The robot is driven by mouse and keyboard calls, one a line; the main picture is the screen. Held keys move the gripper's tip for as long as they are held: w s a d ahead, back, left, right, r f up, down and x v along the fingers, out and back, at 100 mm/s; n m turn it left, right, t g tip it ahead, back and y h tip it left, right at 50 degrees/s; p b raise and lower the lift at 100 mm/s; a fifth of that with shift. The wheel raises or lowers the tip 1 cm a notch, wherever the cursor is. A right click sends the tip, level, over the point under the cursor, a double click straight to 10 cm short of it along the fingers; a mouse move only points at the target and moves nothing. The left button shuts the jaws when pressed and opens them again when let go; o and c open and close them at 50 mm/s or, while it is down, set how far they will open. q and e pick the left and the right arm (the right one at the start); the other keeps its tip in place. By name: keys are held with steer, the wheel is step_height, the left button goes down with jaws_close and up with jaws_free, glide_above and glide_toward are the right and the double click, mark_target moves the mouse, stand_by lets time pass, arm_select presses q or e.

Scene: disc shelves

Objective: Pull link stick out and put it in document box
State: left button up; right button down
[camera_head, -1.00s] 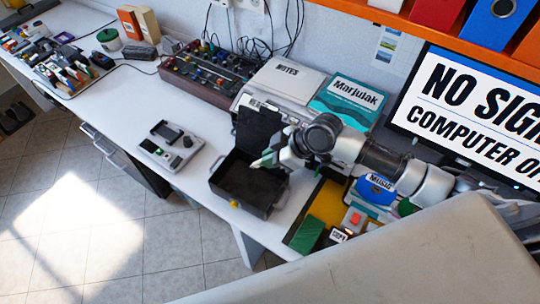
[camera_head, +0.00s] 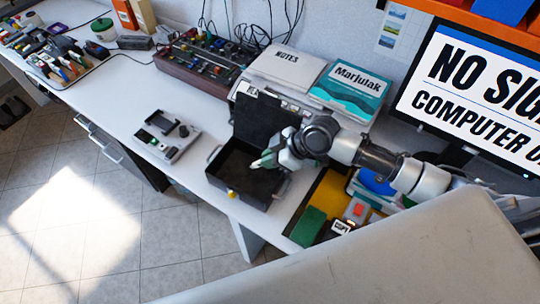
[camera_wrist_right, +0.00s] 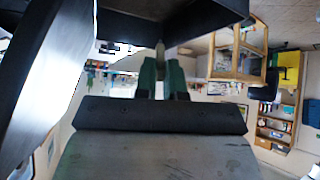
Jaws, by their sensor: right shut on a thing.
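The document box (camera_head: 224,192) is an open black case on the white desk, its lid (camera_head: 250,122) standing up at the back. My right gripper (camera_head: 262,161) reaches in from the right, over the inside of the box. Its green fingers are shut on a small thin thing, taken to be the link stick, which is mostly hidden in the head view. In the right wrist view the fingers (camera_wrist_right: 161,75) are close together, with the slim pale-tipped link stick (camera_wrist_right: 160,50) between them. My left gripper is not in view.
A grey device (camera_head: 168,137) lies on the desk left of the box. Books (camera_head: 347,84) and a mixer panel (camera_head: 203,66) stand behind. A yellow mat (camera_head: 327,190) with several small items lies to the right. The desk between device and box is clear.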

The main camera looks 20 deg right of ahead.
steer(key=shift+f, duration=0.5)
steer(key=c, duration=1.1)
jaws_free()
steer(key=shift+c, duration=0.2)
steer(key=b+v, duration=0.1)
steer(key=v, duration=1)
steer(key=shift+b, duration=0.3)
